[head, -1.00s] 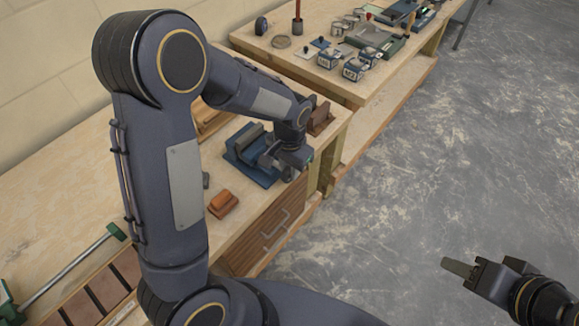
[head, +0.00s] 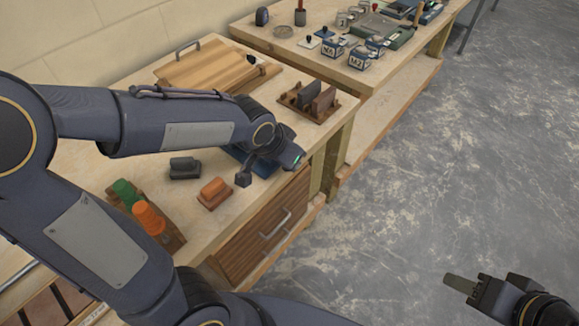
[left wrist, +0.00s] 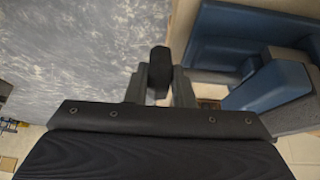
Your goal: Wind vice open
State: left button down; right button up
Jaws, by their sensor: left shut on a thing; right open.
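The blue vice (head: 262,168) stands near the front edge of the near bench, mostly hidden behind my left arm in the head view. In the left wrist view its blue body and grey jaw part (left wrist: 275,82) fill the upper right. My left gripper (left wrist: 159,88) is shut on a black handle knob (left wrist: 160,68), with a finger on each side of it. In the head view the left gripper (head: 250,171) is at the vice, its fingers hard to make out. My right gripper (head: 462,284) is open and empty over the floor at the lower right.
Left of the vice are an orange-topped block (head: 214,192), a dark block (head: 185,168) and a rack with green and orange handles (head: 170,240). Behind are a wooden board (head: 205,68) and a brown stand (head: 300,105). A drawer (head: 262,225) is below. Floor at right is clear.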

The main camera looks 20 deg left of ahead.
pick_arm(q)
jog(key=shift+s+t+b, duration=0.1)
jog(key=shift+t+b, duration=0.6)
jog(key=shift+b, duration=0.35)
pick_arm(e)
jog(key=shift+f, duration=1.55)
pick_arm(q)
jog(key=c, duration=1.3)
grip_release()
jog(key=shift+a, duration=0.1)
jog(key=shift+o, duration=0.2)
jog(key=p+v, duration=0.1)
jog(key=v, duration=0.6)
jog(key=shift+s+a+r, duration=0.2)
jog(key=shift+r, duration=0.1)
pick_arm(e)
jog(key=shift+r, duration=0.6)
